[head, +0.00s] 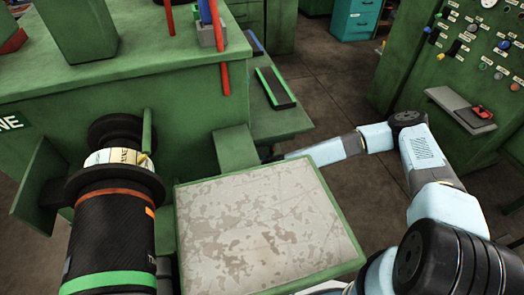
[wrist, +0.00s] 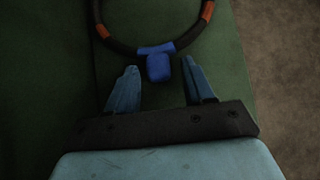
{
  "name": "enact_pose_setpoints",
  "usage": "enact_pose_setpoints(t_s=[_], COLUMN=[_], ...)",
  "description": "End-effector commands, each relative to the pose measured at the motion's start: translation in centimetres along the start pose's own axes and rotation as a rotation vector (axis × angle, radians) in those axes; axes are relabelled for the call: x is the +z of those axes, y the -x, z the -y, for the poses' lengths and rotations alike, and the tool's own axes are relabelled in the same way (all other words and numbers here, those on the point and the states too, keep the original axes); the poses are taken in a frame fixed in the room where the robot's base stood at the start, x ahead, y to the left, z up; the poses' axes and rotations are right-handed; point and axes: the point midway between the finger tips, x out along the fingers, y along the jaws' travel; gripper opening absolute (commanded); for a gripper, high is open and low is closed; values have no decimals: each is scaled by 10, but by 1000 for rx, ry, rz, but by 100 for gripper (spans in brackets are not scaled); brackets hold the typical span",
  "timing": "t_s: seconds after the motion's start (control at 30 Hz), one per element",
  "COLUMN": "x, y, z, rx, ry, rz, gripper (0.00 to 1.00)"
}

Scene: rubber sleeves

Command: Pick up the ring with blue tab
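The ring (wrist: 117,43) is a dark loop with orange-red bands, partly cut off by the top of the wrist view. Its blue tab (wrist: 158,66) points down toward my gripper (wrist: 159,64). My gripper is open, with one finger on each side of the tab and a visible gap to both. Whether the tab is level with the fingertips in depth, I cannot tell. The ring lies against a dark green surface (wrist: 60,70). In the head view my arm reaches left behind the grey-topped tray, and the ring cannot be made out there.
A green-edged tray with a worn grey top (head: 262,228) stands in front of my arm. A large black cylinder (head: 113,235) with orange and green bands is at left. A green machine (head: 150,90) stands behind it. Brown floor (head: 325,75) is open beyond.

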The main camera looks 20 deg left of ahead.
Motion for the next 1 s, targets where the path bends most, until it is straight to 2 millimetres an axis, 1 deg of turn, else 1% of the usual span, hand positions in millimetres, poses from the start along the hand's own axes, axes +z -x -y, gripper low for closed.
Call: enact_pose_setpoints(t_s=[0.03,0.07,0.5,0.53,0.83,1.0], x=[0,0,0,0,2,15], y=[0,0,0,0,2,14], z=[0,0,0,0,-1,-1], rx=[0,0,1,1,1,3], ry=[0,0,0,0,1,1], rz=[0,0,0,0,1,3], gripper=[46,44,1,0,0,0])
